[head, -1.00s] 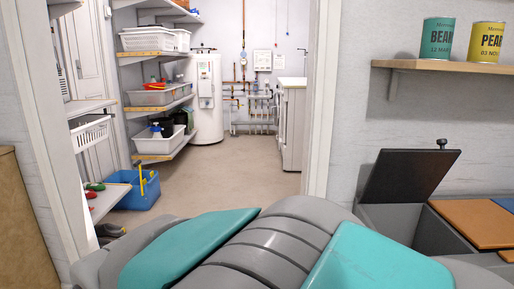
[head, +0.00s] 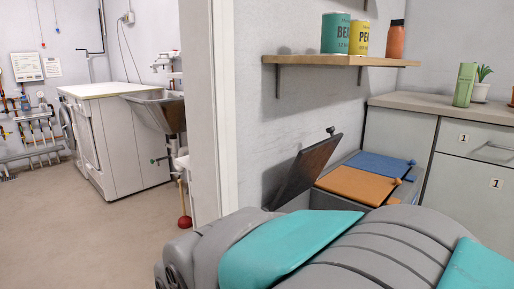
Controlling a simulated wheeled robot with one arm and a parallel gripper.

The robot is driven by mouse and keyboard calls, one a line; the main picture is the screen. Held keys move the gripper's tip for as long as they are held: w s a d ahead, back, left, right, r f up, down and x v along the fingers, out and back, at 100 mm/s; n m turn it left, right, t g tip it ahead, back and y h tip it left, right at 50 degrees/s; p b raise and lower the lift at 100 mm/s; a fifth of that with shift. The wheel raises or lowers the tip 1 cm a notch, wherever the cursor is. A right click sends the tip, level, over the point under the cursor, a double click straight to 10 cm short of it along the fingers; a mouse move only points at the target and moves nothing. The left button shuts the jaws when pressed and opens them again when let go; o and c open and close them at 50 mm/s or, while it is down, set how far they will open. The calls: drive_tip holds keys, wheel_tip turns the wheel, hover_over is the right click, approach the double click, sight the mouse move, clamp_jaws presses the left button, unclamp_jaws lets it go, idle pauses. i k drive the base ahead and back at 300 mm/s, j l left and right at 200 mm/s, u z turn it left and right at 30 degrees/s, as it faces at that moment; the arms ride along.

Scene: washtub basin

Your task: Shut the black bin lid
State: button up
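The black bin lid (head: 306,171) stands raised and tilted at the left end of a grey bin unit, below the wall shelf. A small dark knob (head: 330,130) sits at its upper edge. The opening of its compartment shows only in part; my arm hides the lower front. My grey and teal arm fills the bottom of the view. My gripper is not in the frame.
An orange lid (head: 358,185) and a blue lid (head: 378,165) lie shut beside the black one. A shelf (head: 340,60) with cans hangs above. A grey cabinet (head: 470,150) stands at right. A door frame (head: 222,110) is left of the bins; open floor (head: 90,235) lies beyond it.

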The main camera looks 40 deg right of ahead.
sight(310, 162)
drive_tip(key=i+z, duration=0.2)
drive_tip(key=z, duration=0.25)
drive_tip(key=i+z, duration=0.15)
drive_tip(key=z, duration=0.25)
drive_tip(key=i+z, duration=0.2)
drive_tip(key=z, duration=0.25)
drive_tip(key=i+j+z, duration=0.15)
drive_tip(key=z, duration=0.3)
drive_tip(key=i+j+z, duration=0.15)
drive_tip(key=z, duration=0.25)
drive_tip(key=l+z, duration=0.1)
drive_tip(key=l, duration=0.25)
